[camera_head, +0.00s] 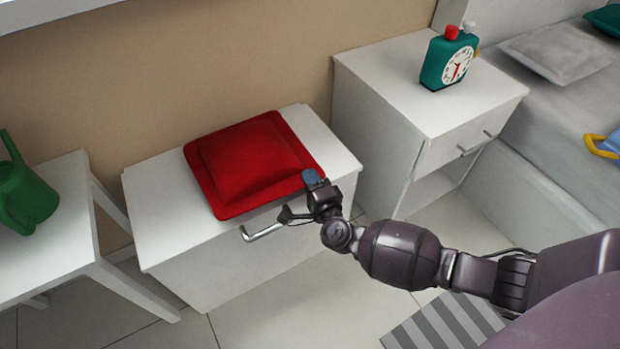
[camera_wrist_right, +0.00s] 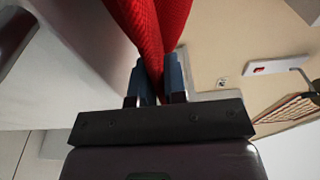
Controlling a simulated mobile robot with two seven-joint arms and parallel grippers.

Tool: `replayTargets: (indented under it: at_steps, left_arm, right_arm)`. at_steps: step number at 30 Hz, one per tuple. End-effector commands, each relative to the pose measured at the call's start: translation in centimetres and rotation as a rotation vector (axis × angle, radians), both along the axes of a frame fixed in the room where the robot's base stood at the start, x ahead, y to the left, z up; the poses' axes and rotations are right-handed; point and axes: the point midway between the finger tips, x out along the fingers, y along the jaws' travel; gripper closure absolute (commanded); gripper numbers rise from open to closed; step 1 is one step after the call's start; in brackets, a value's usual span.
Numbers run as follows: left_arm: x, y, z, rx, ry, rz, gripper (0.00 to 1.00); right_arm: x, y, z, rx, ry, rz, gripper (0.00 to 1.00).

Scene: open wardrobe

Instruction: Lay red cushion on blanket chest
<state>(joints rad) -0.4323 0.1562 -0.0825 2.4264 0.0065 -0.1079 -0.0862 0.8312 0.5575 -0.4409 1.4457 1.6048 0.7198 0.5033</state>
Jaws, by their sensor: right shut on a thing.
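The red cushion (camera_head: 247,160) lies flat over the top of the white blanket chest (camera_head: 160,222), seen in the head view. My right gripper (camera_head: 312,180) is at the cushion's right front corner. In the right wrist view, the two blue fingertips (camera_wrist_right: 158,82) are shut on pinched red fabric (camera_wrist_right: 150,35). Whether the whole cushion rests on the lid or its held corner is slightly raised, I cannot tell. The left gripper is not in view.
A white table (camera_head: 70,235) with a green watering can (camera_head: 25,190) is at left. A metal handle (camera_head: 263,232) sticks out from the chest front. A bed (camera_head: 560,110) is far right.

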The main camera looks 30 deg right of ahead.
Motion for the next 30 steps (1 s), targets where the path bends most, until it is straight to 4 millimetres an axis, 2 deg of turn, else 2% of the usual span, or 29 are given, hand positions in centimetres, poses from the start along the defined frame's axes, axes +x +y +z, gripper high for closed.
replayTargets:
  at_steps: [1, 5, 17, 23, 30]
  left_arm:
    - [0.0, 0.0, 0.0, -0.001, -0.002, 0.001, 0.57]
    - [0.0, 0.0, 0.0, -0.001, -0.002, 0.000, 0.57]
    - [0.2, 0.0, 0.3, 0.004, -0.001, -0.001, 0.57]
    - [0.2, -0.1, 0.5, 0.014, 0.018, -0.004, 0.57]
    - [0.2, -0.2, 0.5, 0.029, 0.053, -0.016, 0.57]
  right_arm:
    - [0.0, 0.0, -0.1, 0.000, 0.001, 0.000, 0.83]
    - [0.0, 0.0, 0.0, 0.000, 0.001, 0.000, 0.63]
    - [-0.1, 0.0, 0.6, 0.000, -0.001, -0.001, 0.62]
    - [-2.8, 0.2, 0.6, 0.002, -0.001, -0.002, 0.62]
    - [-7.2, 0.6, 0.5, 0.001, 0.000, -0.001, 0.62]
